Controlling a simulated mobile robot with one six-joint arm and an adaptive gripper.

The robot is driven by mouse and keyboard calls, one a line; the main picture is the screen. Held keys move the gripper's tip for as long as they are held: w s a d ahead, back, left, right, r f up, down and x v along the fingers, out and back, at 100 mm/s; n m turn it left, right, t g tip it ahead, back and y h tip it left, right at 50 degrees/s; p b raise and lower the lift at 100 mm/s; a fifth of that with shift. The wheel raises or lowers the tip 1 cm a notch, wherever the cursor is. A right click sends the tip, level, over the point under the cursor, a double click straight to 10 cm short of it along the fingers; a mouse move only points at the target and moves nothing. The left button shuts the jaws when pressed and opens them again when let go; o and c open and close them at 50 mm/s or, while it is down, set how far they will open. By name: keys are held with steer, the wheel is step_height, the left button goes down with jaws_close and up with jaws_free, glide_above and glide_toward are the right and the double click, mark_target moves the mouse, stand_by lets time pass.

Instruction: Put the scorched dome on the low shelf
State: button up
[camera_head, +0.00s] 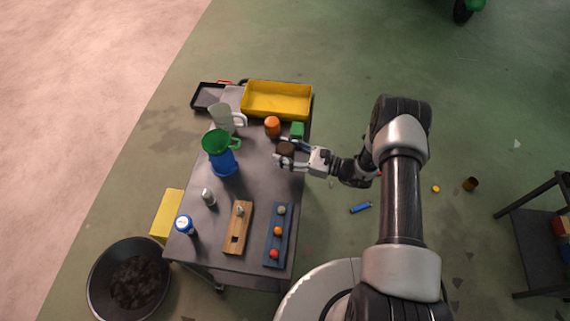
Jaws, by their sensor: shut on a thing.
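A dark brown rounded thing, which looks like the scorched dome (285,148), is between the fingers of my gripper (286,157). My gripper is shut on it at the right side of the grey cart table. I cannot tell whether the dome touches the tabletop or is just above it. A dark shelf unit (541,259) stands at the right edge, partly cut off by the picture; its lower board seems to be the low shelf.
A blue jug with green funnel (223,161) stands left. A blue piece (360,208) and a brown cup (470,184) lie on the floor towards the shelf.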

steer(key=shift+f+b, duration=0.6)
steer(key=shift+f, duration=2.3)
steer(key=shift+f, duration=0.1)
steer(key=shift+f, duration=0.1)
steer(key=o, duration=1.1)
steer(key=shift+c, duration=0.2)
